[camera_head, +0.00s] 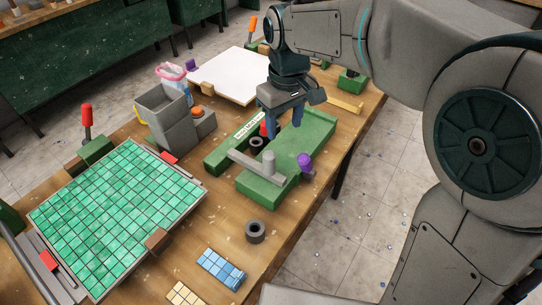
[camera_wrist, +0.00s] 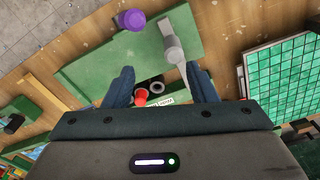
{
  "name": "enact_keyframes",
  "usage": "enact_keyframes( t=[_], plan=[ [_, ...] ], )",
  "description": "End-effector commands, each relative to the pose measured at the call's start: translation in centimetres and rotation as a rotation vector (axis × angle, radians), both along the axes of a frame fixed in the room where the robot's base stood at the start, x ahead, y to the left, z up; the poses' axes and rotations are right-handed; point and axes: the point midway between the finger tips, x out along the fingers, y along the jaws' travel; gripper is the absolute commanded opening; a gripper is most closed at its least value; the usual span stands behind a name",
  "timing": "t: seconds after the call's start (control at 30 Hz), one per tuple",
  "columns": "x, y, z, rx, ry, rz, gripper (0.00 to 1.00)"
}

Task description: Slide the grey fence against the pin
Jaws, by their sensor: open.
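The grey fence (camera_head: 258,167) is a flat bar with an upright round post, lying across the near end of a green block (camera_head: 302,134). The fence also shows in the wrist view (camera_wrist: 172,47), ahead of my gripper. A small red upright piece (camera_wrist: 141,97) stands near my left finger in the wrist view; I cannot tell whether it is the pin. A purple knob (camera_head: 305,161) sits at the block's right edge. My gripper (camera_head: 284,131) is open, pointing down over the far part of the green block, apart from the fence.
A green tile sheet (camera_head: 115,205) in a tray lies left. A grey bin (camera_head: 165,115) stands behind it. A dark ring (camera_head: 255,231) and blue tiles (camera_head: 221,268) lie near the front. A white board (camera_head: 228,75) lies at the back. The table's right edge is close to the block.

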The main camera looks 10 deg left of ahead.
Motion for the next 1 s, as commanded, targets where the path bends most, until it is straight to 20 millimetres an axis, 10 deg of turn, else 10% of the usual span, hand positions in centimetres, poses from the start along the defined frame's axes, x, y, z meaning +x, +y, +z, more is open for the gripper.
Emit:
enact_keyframes(
  t=[0.37, 1.0],
  plan=[
    [0.3, 3.6, -2.0, -0.02, 0.028, 0.095, 0.52],
    [0.3, 3.5, -13.6, -0.021, 0.029, 0.094, 0.52]
  ],
)
